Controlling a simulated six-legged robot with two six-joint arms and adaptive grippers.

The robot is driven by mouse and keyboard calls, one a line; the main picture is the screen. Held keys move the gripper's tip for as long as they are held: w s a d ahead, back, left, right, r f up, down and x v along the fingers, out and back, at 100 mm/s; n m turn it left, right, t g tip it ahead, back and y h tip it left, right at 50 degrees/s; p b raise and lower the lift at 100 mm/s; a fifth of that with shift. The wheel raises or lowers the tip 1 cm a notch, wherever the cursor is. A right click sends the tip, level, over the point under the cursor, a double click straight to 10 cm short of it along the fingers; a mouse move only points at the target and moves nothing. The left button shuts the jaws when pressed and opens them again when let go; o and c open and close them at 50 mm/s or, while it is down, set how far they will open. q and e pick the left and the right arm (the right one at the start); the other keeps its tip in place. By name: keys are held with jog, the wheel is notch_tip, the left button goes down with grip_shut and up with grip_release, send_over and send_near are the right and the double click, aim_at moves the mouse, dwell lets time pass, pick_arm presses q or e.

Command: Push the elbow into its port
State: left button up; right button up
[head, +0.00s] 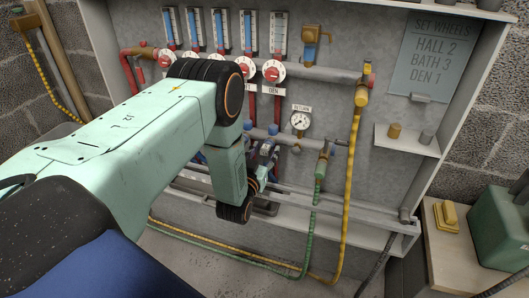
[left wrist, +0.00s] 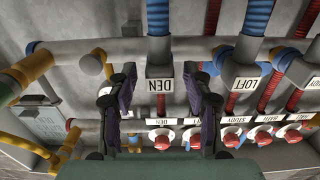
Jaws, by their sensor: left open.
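My left gripper (left wrist: 159,78) is open in the left wrist view, with one finger on each side of the DEN label (left wrist: 160,86). A grey fitting (left wrist: 158,52), which looks like the elbow, lies between the fingertips with a blue ribbed conduit (left wrist: 158,16) on it. Both fingers appear apart from it. I cannot tell how deep it sits in its port. In the head view my left gripper (head: 263,160) is at the manifold, and my forearm hides much of it. My right gripper is not in view.
A LOFT label (left wrist: 238,85) and its grey fitting are close beside one finger. Red valve wheels (left wrist: 162,140) line the panel. A pressure gauge (head: 299,121), a yellow hose (head: 351,170) and a green hose (head: 316,205) are to the right. A sign (head: 430,58) hangs at upper right.

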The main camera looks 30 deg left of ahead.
pick_arm(q)
jog(key=v, duration=1.2)
jog(key=s+d+f+g+h+p, duration=0.25)
jog(key=s+d+f+g, duration=0.25)
jog(key=s+f+g, duration=0.65)
jog(key=s+d+r+m+g+h+p, duration=0.1)
jog(key=s+d+r+g+p, duration=0.1)
jog(key=s, duration=0.7)
jog(key=s+d+r+m+g+h+p, duration=0.1)
jog(key=s+d+r+g+p, duration=0.1)
jog(key=s, duration=0.8)
notch_tip(320, 180, up, 2)
jog(key=shift+d+r+g+p, duration=0.1)
jog(key=shift+d+g+p, duration=0.25)
jog(key=shift+d+g, duration=0.6)
